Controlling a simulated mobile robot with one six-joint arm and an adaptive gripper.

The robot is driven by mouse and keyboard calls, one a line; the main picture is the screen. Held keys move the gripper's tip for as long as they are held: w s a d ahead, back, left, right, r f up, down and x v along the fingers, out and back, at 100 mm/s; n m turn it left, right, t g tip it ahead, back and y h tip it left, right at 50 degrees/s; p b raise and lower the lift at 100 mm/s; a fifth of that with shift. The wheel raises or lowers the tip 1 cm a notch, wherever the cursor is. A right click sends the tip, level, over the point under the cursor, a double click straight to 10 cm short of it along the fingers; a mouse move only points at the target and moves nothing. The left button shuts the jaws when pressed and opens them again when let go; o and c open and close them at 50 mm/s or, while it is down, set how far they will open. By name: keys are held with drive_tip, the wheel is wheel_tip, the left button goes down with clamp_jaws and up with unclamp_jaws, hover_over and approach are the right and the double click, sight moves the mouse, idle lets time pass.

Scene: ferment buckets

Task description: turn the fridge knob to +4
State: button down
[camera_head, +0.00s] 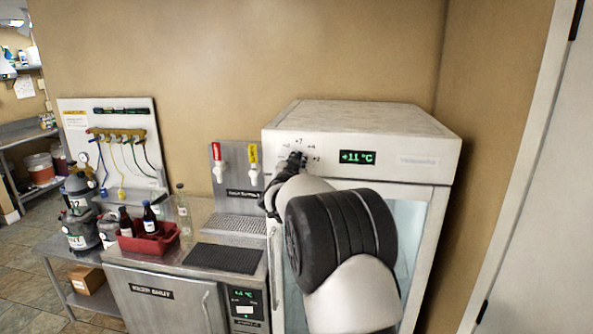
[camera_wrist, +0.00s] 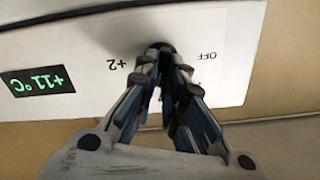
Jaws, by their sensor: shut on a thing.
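The white fridge (camera_head: 350,118) stands at the right, with a dial scale and a green display (camera_head: 357,157) reading +11 °C on its top panel. In the wrist view the display (camera_wrist: 38,80) is upside down, with "+2" and "OFF" marks beside the knob. My gripper (camera_head: 298,160) is at the dial. In the wrist view my gripper (camera_wrist: 163,58) is shut on the dark knob (camera_wrist: 160,47), with its fingers close together around it. The fingers cover most of the knob, so I cannot tell where its pointer stands.
Left of the fridge is a steel counter with a red crate (camera_head: 128,243) of bottles, a clear bottle (camera_head: 183,211), a black mat (camera_head: 223,258) and two taps (camera_head: 236,168). A hose panel (camera_head: 112,140) is behind. A wall and door frame (camera_head: 515,170) are at right.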

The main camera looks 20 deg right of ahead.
drive_tip(key=m+b, duration=0.3)
drive_tip(key=m, duration=0.1)
drive_tip(key=shift+s+d+f+m, duration=0.1)
drive_tip(key=shift+m, duration=0.3)
idle(0.4)
drive_tip(key=c, duration=1.7)
unclamp_jaws()
drive_tip(key=v, duration=1.2)
